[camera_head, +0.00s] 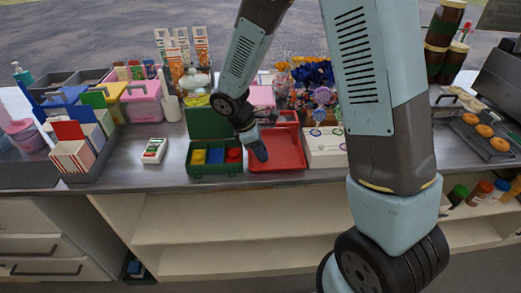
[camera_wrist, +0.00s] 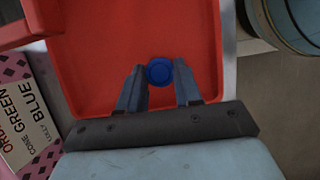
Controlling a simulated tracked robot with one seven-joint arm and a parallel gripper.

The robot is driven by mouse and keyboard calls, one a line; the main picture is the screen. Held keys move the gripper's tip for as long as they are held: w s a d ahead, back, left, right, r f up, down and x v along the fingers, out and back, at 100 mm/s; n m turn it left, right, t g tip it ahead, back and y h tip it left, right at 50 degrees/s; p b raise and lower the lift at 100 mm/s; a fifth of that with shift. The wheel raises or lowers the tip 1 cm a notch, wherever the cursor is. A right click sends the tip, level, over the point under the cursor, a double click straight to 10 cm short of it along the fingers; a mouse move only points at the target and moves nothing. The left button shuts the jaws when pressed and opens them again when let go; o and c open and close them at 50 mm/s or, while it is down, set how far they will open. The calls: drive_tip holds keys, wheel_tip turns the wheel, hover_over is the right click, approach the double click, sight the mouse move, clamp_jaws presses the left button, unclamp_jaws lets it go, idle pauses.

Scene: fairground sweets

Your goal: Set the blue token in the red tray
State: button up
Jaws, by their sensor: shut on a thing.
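The blue token (camera_wrist: 159,72) is a small round disc held between the two fingertips of my gripper (camera_wrist: 158,76) in the wrist view. Behind it lies the flat floor of the red tray (camera_wrist: 95,55), so the token is over the tray; I cannot tell whether it touches the floor. In the head view my gripper (camera_head: 260,153) points down at the left part of the red tray (camera_head: 288,150) on the counter. The token is not clearly seen in the head view. The visible tray floor is otherwise empty.
An open green box (camera_head: 213,170) with yellow, blue and red contents stands just left of the tray. A white stand (camera_head: 325,155) with lollipops is close on its right. The counter's front edge is near.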

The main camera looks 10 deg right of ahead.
drive_tip(key=shift+s+f, duration=0.1)
drive_tip(key=shift+f, duration=0.2)
drive_tip(key=shift+s+f, duration=0.25)
drive_tip(key=shift+f, duration=0.05)
drive_tip(key=o, duration=1)
drive_tip(key=v, duration=1.3)
drive_tip(key=shift+w+d+r, duration=0.2)
drive_tip(key=shift+w+d, duration=0.05)
drive_tip(key=shift+w, duration=0.1)
drive_tip(key=s+d+r+m+t+y, duration=0.1)
drive_tip(key=s+d+r+m, duration=0.25)
drive_tip(key=d+r, duration=0.3)
drive_tip(key=s+d+r+m+t+y, duration=0.1)
drive_tip(key=s+d+r+m+y, duration=0.15)
drive_tip(key=d+r+m, duration=0.35)
drive_tip(key=shift+s+d+r+m+t+y, duration=0.2)
drive_tip(key=shift+s+d+r+m+t, duration=0.65)
drive_tip(key=shift+s+d+m, duration=0.85)
drive_tip(key=shift+s+d+r+m+t+y, duration=0.15)
drive_tip(key=shift+s+d+r+m+t, duration=0.25)
drive_tip(key=shift+s+d+r+m, duration=1.25)
drive_tip(key=shift+s+d+r+m+t+y, duration=0.2)
drive_tip(key=shift+s+d+r+m+t, duration=0.5)
drive_tip(key=shift+s, duration=1.75)
drive_tip(key=shift+d+f, duration=0.25)
drive_tip(key=shift+d, duration=0.1)
